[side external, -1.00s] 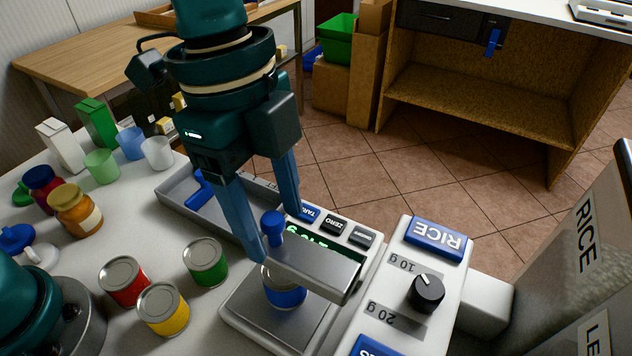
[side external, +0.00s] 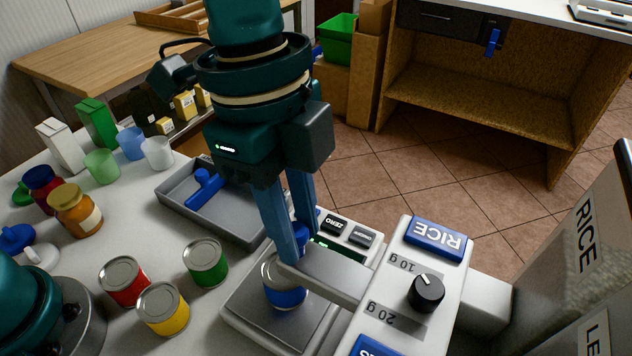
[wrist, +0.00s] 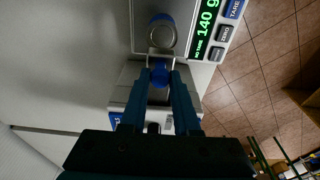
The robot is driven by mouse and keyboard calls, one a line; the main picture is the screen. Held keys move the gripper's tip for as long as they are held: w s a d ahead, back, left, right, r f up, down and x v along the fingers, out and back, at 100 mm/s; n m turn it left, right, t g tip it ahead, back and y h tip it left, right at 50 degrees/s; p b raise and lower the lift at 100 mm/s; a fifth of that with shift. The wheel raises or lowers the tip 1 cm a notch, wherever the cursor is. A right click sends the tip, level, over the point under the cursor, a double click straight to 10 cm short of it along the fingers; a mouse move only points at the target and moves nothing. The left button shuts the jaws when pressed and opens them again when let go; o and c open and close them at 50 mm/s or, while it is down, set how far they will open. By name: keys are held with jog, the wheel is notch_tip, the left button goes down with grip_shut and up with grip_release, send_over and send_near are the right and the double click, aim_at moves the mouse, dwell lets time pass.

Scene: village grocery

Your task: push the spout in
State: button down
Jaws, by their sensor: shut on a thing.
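The grey spout (side external: 335,282) is a flat bar running from the white rice dispenser (side external: 450,275) out over the scale. A blue knob (wrist: 160,72) stands at its outer end. My gripper (side external: 297,255) is shut on this knob, and its fingers hide most of it in the side view. In the wrist view my gripper (wrist: 160,80) has a fingertip on each side of the knob. A blue can (side external: 286,298) stands on the scale plate (side external: 262,325), partly hidden by the fingers and spout.
Red (side external: 125,282), yellow (side external: 163,310) and green (side external: 205,263) cans stand left of the scale. A grey tray (side external: 225,215) holding a blue tool lies behind them. The scale display (wrist: 206,20) reads 140 g. A black dial (side external: 426,292) sits on the dispenser.

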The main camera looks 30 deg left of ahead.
aim_at(359, 281)
jog(key=shift+d, duration=3)
jog(key=c, duration=0.6)
grip_release()
jog(key=shift+s+a+r, duration=0.3)
jog(key=shift+a+r, duration=0.2)
jog(key=shift+r, duration=0.45)
jog(key=shift+s+a+r, duration=0.35)
jog(key=shift+a+r, duration=0.2)
jog(key=shift+r, duration=0.35)
jog(key=shift+s+a+r, duration=0.3)
jog(key=shift+a+r, duration=0.2)
jog(key=shift+r, duration=0.45)
